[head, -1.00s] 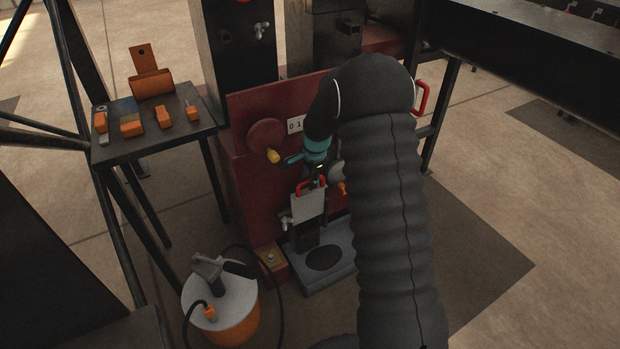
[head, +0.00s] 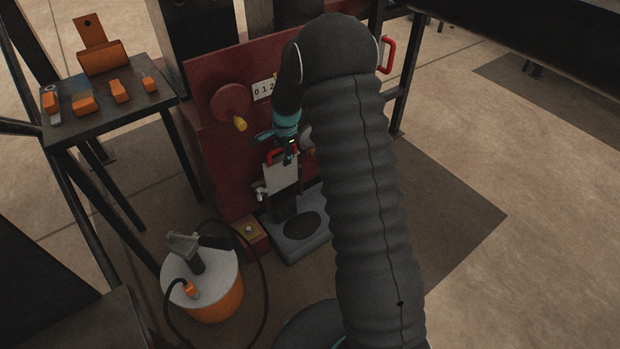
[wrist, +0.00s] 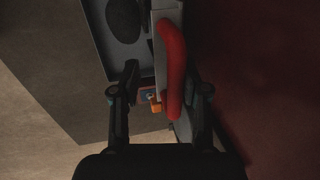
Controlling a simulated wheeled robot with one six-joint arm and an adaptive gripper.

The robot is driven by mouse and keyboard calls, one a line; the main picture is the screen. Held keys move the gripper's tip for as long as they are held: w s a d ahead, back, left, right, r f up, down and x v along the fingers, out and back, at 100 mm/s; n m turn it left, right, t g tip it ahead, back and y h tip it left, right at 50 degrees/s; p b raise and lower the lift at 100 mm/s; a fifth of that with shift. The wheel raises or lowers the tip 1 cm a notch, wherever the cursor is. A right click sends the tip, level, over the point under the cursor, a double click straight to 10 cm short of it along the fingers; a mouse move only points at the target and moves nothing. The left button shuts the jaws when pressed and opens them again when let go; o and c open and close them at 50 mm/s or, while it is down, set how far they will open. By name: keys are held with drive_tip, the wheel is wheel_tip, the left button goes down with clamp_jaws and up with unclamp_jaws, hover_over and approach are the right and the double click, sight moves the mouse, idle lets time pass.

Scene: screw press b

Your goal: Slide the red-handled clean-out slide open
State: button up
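The clean-out slide is a pale upright plate (head: 282,178) with a red handle (head: 274,154) on its top edge, low on the front of the dark red press (head: 225,150). My gripper (head: 288,157) points down at the handle. In the wrist view the red handle (wrist: 173,75) runs between the two fingers of my gripper (wrist: 163,78), beside a pale edge of the slide (wrist: 158,60). The fingers stand apart with gaps on both sides, so the gripper is open and not closed on the handle. My arm hides part of the press front.
A handwheel with a yellow knob (head: 239,123) sits up and left of my gripper. A grey tray (head: 321,221) lies below the slide. A drum (head: 222,297) with a cable and a side table (head: 125,110) with orange items stand left. Floor at right is clear.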

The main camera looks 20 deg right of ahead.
drive_tip(key=s+r+n+t+b, duration=0.1)
drive_tip(key=s+r+n+b, duration=0.35)
drive_tip(key=s+r, duration=0.8)
drive_tip(key=s+r+n+b, duration=0.2)
drive_tip(key=s+n, duration=0.1)
drive_tip(key=s, duration=0.4)
drive_tip(key=s+r+n+t+b, duration=0.1)
drive_tip(key=s+r+n+b, duration=0.1)
drive_tip(key=s, duration=0.5)
drive_tip(key=shift+s+r+n+h+b, duration=0.3)
drive_tip(key=shift+s+r+n+b, duration=0.05)
drive_tip(key=shift+s+r+n, duration=0.1)
drive_tip(key=shift+a, duration=0.1)
drive_tip(key=s+r+n+t+p, duration=0.1)
drive_tip(key=s+r+n+p, duration=0.3)
drive_tip(key=s+r+p, duration=0.3)
drive_tip(key=s, duration=0.4)
drive_tip(key=shift+s+d+r, duration=0.15)
drive_tip(key=shift+d+r, duration=0.05)
drive_tip(key=shift+r, duration=0.1)
idle(1.7)
